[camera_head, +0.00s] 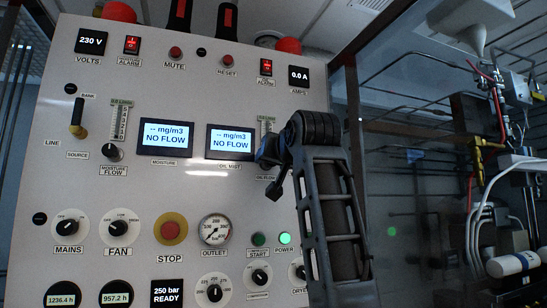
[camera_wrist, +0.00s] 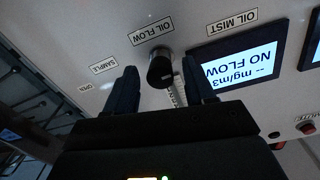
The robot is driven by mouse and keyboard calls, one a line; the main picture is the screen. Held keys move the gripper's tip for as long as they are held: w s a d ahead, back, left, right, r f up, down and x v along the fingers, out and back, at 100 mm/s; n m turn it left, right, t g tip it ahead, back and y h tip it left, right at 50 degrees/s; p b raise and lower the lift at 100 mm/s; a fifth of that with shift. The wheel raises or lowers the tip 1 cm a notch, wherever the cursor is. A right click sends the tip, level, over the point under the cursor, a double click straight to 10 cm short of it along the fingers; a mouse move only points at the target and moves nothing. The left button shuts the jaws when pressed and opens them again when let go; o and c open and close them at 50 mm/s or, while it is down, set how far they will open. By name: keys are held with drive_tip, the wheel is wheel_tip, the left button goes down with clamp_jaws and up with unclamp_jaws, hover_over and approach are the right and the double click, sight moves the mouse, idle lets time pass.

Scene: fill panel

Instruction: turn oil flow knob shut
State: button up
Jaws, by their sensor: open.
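The oil flow knob (camera_wrist: 161,68) is a dark round knob on the white panel (camera_head: 190,80), beside its OIL FLOW label in the wrist view. My gripper (camera_wrist: 159,70) is open, with one blue-black finger on each side of the knob in that picture. I cannot tell whether the fingers touch it or how deep they reach. In the head view my gripper (camera_head: 268,160) is in front of the panel, right of the oil mist display (camera_head: 231,142), and hides the knob. The display reads NO FLOW in both views.
The moisture flow knob (camera_head: 110,151) and moisture display (camera_head: 166,138) are further left. A red stop button (camera_head: 171,229), an outlet gauge (camera_head: 215,230) and a lit green power lamp (camera_head: 284,239) are lower. Pipes and hoses (camera_head: 490,180) stand at the right, beyond the panel.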

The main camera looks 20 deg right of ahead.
clamp_jaws()
idle(0.5)
drive_tip(key=shift+m, duration=0.3)
drive_tip(key=shift+d+f+m+g+y, duration=0.1)
drive_tip(key=shift+m+g+y, duration=0.05)
drive_tip(key=shift+m, duration=4.2)
drive_tip(key=shift+d+f+m+g+y, duration=0.1)
drive_tip(key=shift+m+g+y, duration=0.05)
drive_tip(key=shift+m, duration=4.2)
unclamp_jaws()
drive_tip(key=shift+a, duration=0.1)
